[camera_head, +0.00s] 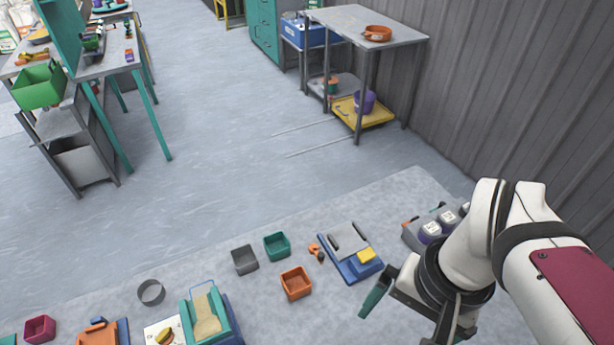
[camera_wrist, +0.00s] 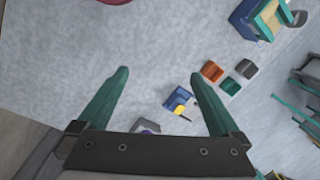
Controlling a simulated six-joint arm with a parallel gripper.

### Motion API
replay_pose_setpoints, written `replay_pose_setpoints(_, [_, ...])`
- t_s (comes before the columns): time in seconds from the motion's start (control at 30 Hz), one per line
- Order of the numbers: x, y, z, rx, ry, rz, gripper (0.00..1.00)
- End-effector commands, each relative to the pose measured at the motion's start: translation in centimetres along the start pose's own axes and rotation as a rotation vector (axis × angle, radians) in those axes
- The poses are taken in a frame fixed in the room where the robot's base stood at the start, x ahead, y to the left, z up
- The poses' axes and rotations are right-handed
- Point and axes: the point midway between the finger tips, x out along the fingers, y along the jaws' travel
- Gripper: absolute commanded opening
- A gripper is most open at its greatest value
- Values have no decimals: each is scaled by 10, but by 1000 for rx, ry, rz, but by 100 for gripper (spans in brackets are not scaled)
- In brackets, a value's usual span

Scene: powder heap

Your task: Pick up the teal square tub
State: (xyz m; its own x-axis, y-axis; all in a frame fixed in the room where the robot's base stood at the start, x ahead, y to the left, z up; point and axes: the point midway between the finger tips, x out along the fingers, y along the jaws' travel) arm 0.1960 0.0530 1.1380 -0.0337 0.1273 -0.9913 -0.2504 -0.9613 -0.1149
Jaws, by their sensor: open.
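The teal square tub (camera_head: 277,246) stands upright on the pale mat, beside a grey square tub (camera_head: 245,259) and behind an orange square tub (camera_head: 296,283). In the wrist view the teal tub (camera_wrist: 230,86) shows small, just right of the right finger. My gripper (camera_wrist: 160,73) is open and empty, with its two teal fingers wide apart. In the head view it hangs at the lower right, in front and to the right of the teal tub and clear of it. The tub's inside looks empty.
A blue tray (camera_head: 350,252) with a grey lid-like piece and a yellow block lies right of the tubs. A small orange piece (camera_head: 315,251) sits between. A teal bin (camera_head: 207,315), a grey ring (camera_head: 151,292) and a crimson tub (camera_head: 40,329) are at left.

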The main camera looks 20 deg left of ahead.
Motion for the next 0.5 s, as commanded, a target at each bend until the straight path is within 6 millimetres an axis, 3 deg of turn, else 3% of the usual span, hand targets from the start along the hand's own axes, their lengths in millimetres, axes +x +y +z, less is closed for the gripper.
replay_pose_setpoints(0.03, [-5,-32,-34,-134,-10,21,100])
replay_pose_setpoints(0.1, [-3,-88,-79,-345,-12,51,100])
replay_pose_setpoints(0.2, [26,-174,-121,-623,-12,88,100])
replay_pose_setpoints(0.33, [76,-259,-134,-890,-8,122,100])
replay_pose_setpoints(0.4, [96,-286,-133,-975,-6,132,100])
replay_pose_setpoints(0.5, [113,-303,-131,-1033,-3,139,100])
